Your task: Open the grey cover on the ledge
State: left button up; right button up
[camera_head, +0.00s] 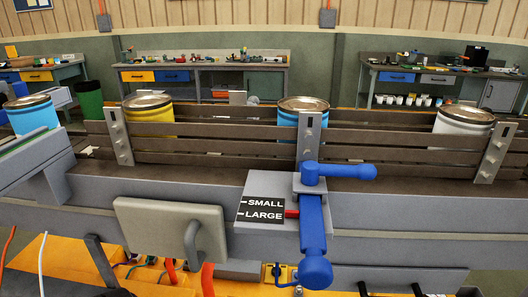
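The grey cover (150,228) is a flat, round-cornered plate on the front of the grey ledge (400,210), left of the middle. A grey bar handle (192,240) stands out near its right side. The cover looks closed, with no opening visible behind it. I cannot make out either gripper. Some dark parts at the bottom edge are too cut off to identify.
Right of the cover, a blue lever (313,225) and a SMALL/LARGE sign (265,210) stand out, with a red pointer (291,213) beside LARGE. Behind rails stand yellow (150,112), blue (303,117) and white (463,125) cans. Orange equipment (60,262) lies below.

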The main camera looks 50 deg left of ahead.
aim_at(243, 270)
jog(key=u, duration=1.8)
